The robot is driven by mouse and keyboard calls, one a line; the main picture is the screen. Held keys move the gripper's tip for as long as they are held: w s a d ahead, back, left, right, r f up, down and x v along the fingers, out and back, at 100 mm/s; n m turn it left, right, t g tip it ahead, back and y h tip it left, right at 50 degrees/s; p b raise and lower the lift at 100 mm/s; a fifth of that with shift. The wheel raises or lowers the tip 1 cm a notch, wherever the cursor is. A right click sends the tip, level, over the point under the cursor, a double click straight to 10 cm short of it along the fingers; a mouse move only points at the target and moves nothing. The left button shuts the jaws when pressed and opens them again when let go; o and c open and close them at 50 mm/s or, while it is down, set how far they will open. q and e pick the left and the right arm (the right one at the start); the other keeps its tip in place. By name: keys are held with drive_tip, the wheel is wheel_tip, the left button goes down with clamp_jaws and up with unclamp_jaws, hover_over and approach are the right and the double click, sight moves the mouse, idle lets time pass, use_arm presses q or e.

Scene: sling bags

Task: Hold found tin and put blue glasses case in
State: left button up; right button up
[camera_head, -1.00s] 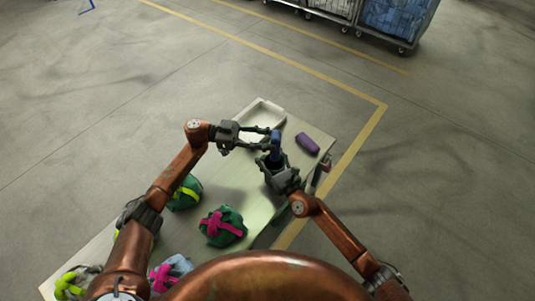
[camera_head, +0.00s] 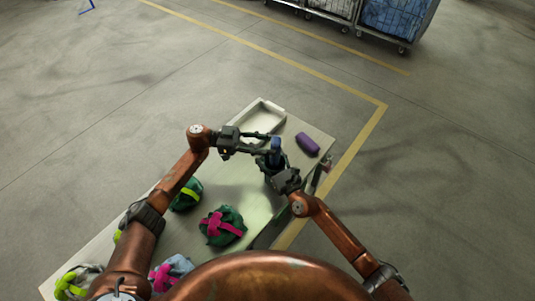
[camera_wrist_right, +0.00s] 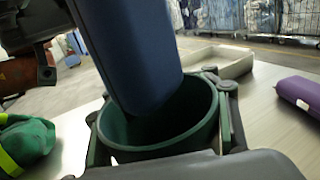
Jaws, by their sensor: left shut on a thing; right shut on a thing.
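My left gripper (camera_head: 268,142) is shut on the blue glasses case (camera_head: 276,144) and holds it upright above my right gripper. My right gripper (camera_head: 273,163) is shut on the round, dark green tin, which the fingers mostly hide in the head view. In the right wrist view the open tin (camera_wrist_right: 206,124) sits between the right fingers, mouth up. The case (camera_wrist_right: 125,50) leans a little there, its lower end at the tin's mouth and seemingly just inside the rim. I cannot tell whether it touches the wall.
A purple case (camera_head: 307,144) lies on the table (camera_head: 150,213) to the right. A white tray (camera_head: 279,113) is at the far end. Green bag (camera_head: 223,227) with a pink strap and other bags lie nearer me. The table's right edge is close to my right gripper.

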use_arm(q)
drive_tip(key=shift+f, duration=2)
drive_tip(key=o, duration=1.2)
drive_tip(key=shift+o, duration=0.2)
drive_tip(key=w+a, duration=0.1)
drive_tip(key=a, duration=1.1)
drive_tip(key=shift+w, duration=0.15)
use_arm(e)
drive_tip(key=o, duration=1.7)
